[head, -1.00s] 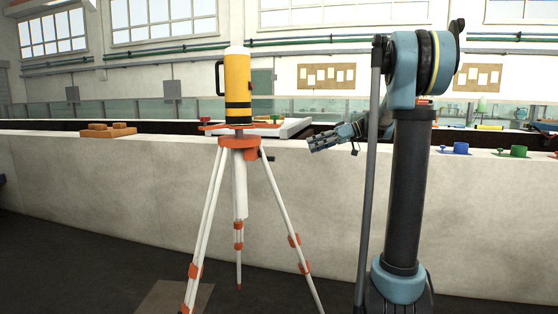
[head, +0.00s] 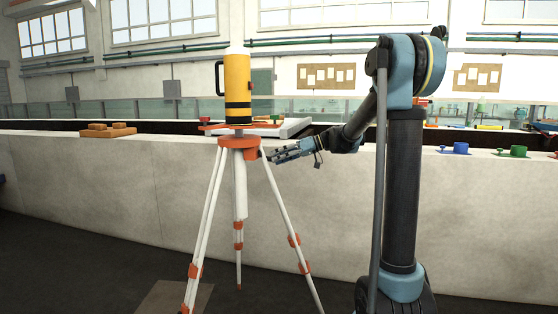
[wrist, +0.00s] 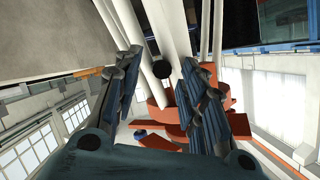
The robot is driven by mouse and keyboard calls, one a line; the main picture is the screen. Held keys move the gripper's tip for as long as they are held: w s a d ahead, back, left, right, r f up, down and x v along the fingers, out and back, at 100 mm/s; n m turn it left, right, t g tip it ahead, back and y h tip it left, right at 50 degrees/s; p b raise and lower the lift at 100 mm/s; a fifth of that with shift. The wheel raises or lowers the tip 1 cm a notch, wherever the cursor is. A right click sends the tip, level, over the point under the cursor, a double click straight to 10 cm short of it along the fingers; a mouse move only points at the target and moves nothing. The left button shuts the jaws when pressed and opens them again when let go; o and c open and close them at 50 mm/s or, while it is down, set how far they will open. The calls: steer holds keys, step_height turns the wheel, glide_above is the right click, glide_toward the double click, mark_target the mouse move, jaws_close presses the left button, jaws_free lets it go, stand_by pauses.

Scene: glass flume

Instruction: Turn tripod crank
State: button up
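The tripod has white legs, orange fittings and an orange head (head: 239,142), and it stands on the floor with a yellow cylindrical instrument (head: 238,85) on top. My gripper (head: 271,157) is just right of the tripod head, pointing left at it. The crank is mostly hidden behind my fingertips in the head view. In the wrist view my gripper (wrist: 161,62) is open, its two fingers spread apart. A dark round knob (wrist: 167,68), apparently the crank's end, shows between the fingertips, near the white legs (wrist: 150,50) and orange head (wrist: 158,115). I cannot tell if a finger touches it.
A long pale wall (head: 100,185) runs behind the tripod. A flat brown plate (head: 172,298) lies by the tripod's foot.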

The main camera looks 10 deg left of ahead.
steer(key=shift+a+f, duration=0.1)
steer(key=shift+a, duration=0.1)
jaws_close()
